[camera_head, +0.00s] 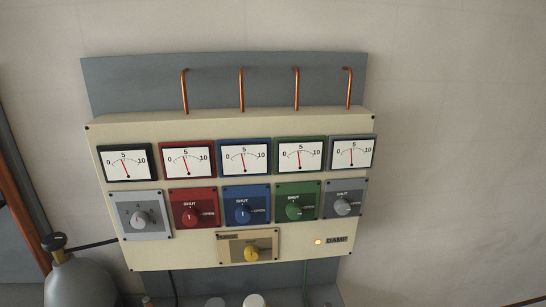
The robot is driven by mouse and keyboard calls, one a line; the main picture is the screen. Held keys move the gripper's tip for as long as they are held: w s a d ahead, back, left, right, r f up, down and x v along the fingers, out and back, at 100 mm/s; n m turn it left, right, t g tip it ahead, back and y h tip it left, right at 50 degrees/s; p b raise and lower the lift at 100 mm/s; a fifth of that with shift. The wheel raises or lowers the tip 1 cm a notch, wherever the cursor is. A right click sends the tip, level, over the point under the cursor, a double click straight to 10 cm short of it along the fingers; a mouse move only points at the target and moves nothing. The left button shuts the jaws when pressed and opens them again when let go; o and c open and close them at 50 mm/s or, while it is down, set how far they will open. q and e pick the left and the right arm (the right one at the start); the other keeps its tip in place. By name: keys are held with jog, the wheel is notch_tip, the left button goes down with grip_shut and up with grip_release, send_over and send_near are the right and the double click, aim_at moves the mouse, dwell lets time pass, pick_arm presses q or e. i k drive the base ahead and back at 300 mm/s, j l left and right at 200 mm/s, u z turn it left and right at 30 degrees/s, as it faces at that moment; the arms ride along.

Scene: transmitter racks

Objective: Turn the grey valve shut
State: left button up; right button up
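The grey valve (342,207) is a round knob on a grey plate at the right end of the lower row on the cream panel (200,252). Its plate reads SHUT above the knob and OPEN to the right. The knob's pointer is too small to read surely. Above it, the grey-framed gauge (353,153) has its red needle near 5. Neither of my grippers is in view, and nothing touches the valve.
Red (190,217), blue (243,214) and green (294,211) valves sit left of the grey one. A pale numbered knob (140,218) is far left, a yellow knob (251,254) below. A grey cylinder (75,280) stands lower left. Space before the panel is clear.

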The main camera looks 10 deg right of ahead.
aim_at(341, 206)
jog(key=i+j, duration=0.15)
jog(key=i, duration=0.35)
jog(key=i+j+z, duration=0.15)
jog(key=i, duration=0.3)
